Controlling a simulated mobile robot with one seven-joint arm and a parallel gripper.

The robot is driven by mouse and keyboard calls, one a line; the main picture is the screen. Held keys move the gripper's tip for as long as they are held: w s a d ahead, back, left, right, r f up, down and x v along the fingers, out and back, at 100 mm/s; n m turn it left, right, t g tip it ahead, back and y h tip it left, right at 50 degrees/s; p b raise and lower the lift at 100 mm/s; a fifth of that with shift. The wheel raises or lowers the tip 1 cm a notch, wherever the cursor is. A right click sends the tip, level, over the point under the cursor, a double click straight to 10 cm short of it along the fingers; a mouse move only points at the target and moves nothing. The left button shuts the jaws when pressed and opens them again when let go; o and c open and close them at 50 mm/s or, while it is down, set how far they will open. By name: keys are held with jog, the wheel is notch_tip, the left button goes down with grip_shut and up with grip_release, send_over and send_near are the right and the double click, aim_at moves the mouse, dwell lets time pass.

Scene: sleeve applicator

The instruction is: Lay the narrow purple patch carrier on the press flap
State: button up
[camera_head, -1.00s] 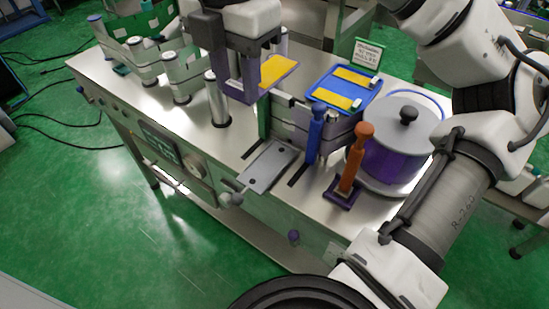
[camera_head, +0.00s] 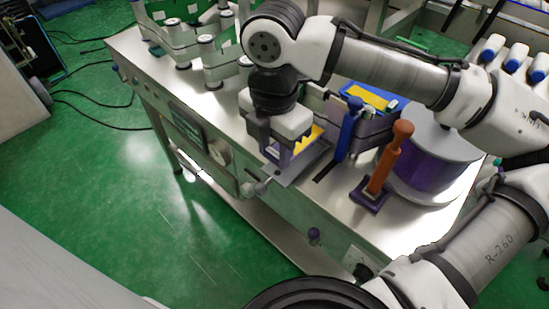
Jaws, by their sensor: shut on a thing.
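The narrow purple patch carrier (camera_head: 308,138), with a yellow patch on it, is in my gripper (camera_head: 280,153). The gripper is shut on it and points down. The press flap (camera_head: 297,169), a flat grey plate at the table's front edge, lies just under the carrier and gripper. The jaws and my arm hide part of the carrier and much of the flap. I cannot tell whether the carrier touches the flap.
A blue handle (camera_head: 349,130) stands close right of the flap, with an orange handle (camera_head: 390,157) farther right. A blue tray (camera_head: 368,96) with a yellow patch is behind. A lidded purple drum (camera_head: 433,150) stands at right. Metal posts and guides are at back left.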

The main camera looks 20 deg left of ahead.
jog(key=shift+f, duration=1.6)
jog(key=shift+f, duration=0.15)
jog(key=shift+f, duration=0.5)
jog(key=o, duration=1)
jog(key=shift+r, duration=0.1)
notch_tip(320, 180, up, 13)
jog(key=shift+r+p, duration=0.1)
jog(key=shift+p, duration=0.3)
